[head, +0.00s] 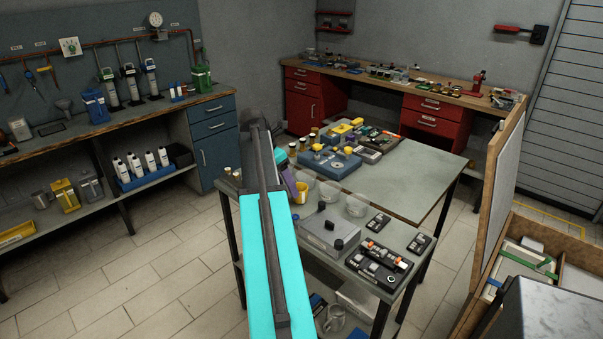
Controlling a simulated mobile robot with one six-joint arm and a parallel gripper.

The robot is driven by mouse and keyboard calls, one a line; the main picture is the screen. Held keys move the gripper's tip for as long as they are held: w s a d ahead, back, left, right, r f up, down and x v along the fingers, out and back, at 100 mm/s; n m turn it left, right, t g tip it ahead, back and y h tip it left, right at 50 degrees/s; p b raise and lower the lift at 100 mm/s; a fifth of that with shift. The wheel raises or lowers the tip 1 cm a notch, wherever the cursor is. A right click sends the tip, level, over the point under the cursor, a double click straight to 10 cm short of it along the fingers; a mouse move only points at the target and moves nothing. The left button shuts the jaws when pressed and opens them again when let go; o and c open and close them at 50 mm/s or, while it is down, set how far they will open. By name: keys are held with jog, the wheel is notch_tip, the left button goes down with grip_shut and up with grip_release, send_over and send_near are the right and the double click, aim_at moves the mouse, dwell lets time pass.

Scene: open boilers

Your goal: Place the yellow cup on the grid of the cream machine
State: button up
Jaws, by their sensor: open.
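The yellow cup (301,193) stands on the grey-green worktable, just right of my arm, in the head view. It is small and partly crowded by a clear round bowl and a purple piece beside it. My arm reaches up the middle of the picture and ends beyond its dark upper joint. I cannot make out the gripper's fingers behind it. A grey box-shaped unit with dark knobs (327,232) sits on the table in front of the cup. I cannot tell a cream machine or its grid with certainty.
Clear bowls (356,206) stand right of the cup. Black trays of small parts (383,262) lie at the near right. A blue unit with yellow knobs (331,163) is farther back. The table's right side (415,173) is bare. An upright board (499,190) stands at the right.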

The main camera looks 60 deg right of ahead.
jog(key=w+a+f+n+g+y+b, duration=0.15)
jog(key=w+a+f, duration=0.35)
jog(key=a+f, duration=0.8)
jog(key=w+a+f+n+b, duration=0.2)
jog(key=w+a+f, duration=0.3)
jog(key=a+f, duration=0.75)
jog(key=s+a+f+b, duration=0.1)
jog(key=s+a+f, duration=0.1)
jog(key=a+f, duration=0.55)
jog(key=s+a+f+b, duration=0.1)
jog(key=a+f, duration=0.4)
jog(key=f, duration=0.5)
jog(key=s+a+f+m+g+y+b, duration=0.1)
jog(key=s+a+f+m+b, duration=0.1)
jog(key=s+a+f+m, duration=1.4)
jog(key=shift+s+a+f, duration=0.95)
jog(key=shift+s+a, duration=0.55)
jog(key=shift+a, duration=0.35)
jog(key=shift+m, duration=0.25)
